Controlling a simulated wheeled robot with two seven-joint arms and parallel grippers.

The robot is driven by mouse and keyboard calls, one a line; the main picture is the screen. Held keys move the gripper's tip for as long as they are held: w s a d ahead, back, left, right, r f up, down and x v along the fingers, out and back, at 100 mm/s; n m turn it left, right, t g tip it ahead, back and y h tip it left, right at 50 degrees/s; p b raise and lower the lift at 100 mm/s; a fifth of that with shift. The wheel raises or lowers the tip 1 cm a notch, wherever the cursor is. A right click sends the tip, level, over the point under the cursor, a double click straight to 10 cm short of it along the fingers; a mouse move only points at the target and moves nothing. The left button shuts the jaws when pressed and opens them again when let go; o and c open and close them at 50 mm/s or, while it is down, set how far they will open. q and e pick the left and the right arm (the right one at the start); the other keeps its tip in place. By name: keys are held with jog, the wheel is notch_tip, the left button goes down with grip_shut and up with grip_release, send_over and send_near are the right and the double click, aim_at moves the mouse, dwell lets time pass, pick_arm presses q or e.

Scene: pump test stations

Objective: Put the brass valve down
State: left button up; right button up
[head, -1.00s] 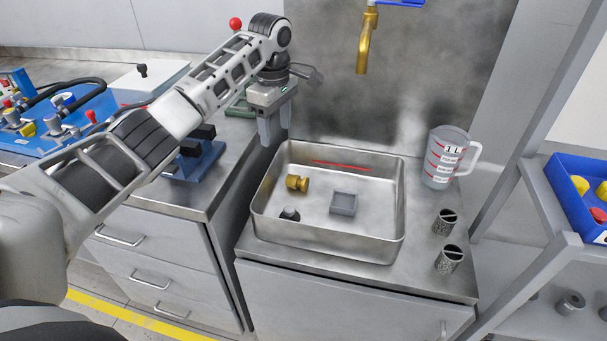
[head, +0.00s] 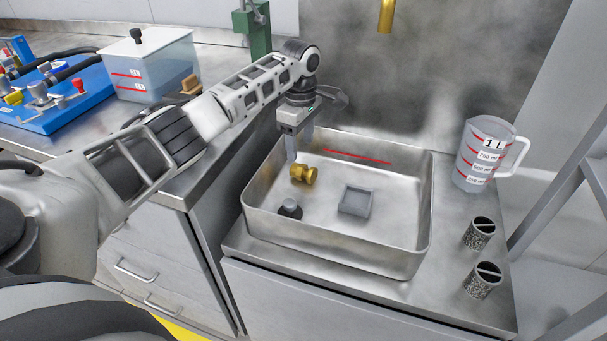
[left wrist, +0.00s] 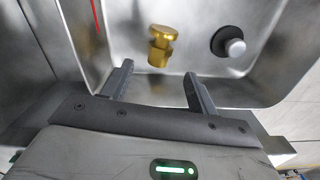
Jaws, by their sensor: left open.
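The brass valve (head: 303,174) lies inside the steel basin (head: 340,262), near its left wall. My left gripper (head: 301,150) is open, with its fingers pointing down just behind and above the valve. In the left wrist view the valve (left wrist: 161,45) lies beyond the two spread fingertips (left wrist: 157,80), with nothing held between them. How far the fingertips are above the basin floor is hard to tell. My right gripper is in neither view.
A dark plug with a grey knob (head: 290,209) and a small grey square tray (head: 356,201) are also in the basin. A measuring jug (head: 484,155) and two speckled cylinders (head: 480,233) (head: 483,280) stand to its right. A brass spout (head: 386,15) hangs above.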

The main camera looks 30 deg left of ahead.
aim_at(303, 167)
pick_arm(q)
jog(key=f, duration=0.5)
jog(key=f+b, duration=0.1)
jog(key=f, duration=0.2)
jog(key=shift+d, duration=0.35)
grip_shut()
